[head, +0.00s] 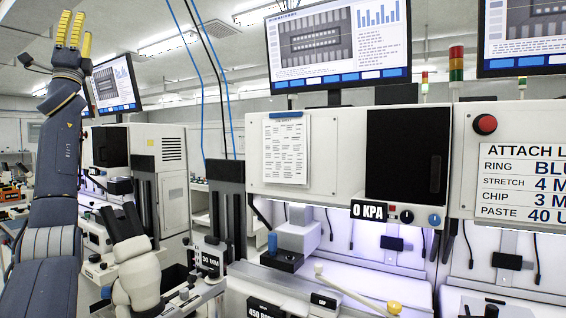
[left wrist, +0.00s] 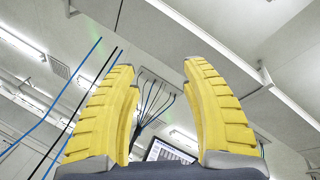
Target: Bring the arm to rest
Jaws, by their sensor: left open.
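My left gripper (head: 74,30) is raised at the upper left of the head view, with its yellow fingers pointing up toward the ceiling. The left arm stands nearly upright below it. In the left wrist view the two yellow fingers (left wrist: 160,110) are spread apart with nothing between them. The gripper is open and empty, and it touches nothing that I can see. My right gripper is in neither view.
A white bonder machine (head: 350,165) with a red button (head: 485,124) fills the right. Its lit work bay has a lever with a yellow knob (head: 394,307). Monitors (head: 338,45) stand above. Blue and black cables (head: 200,60) hang right of my left arm.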

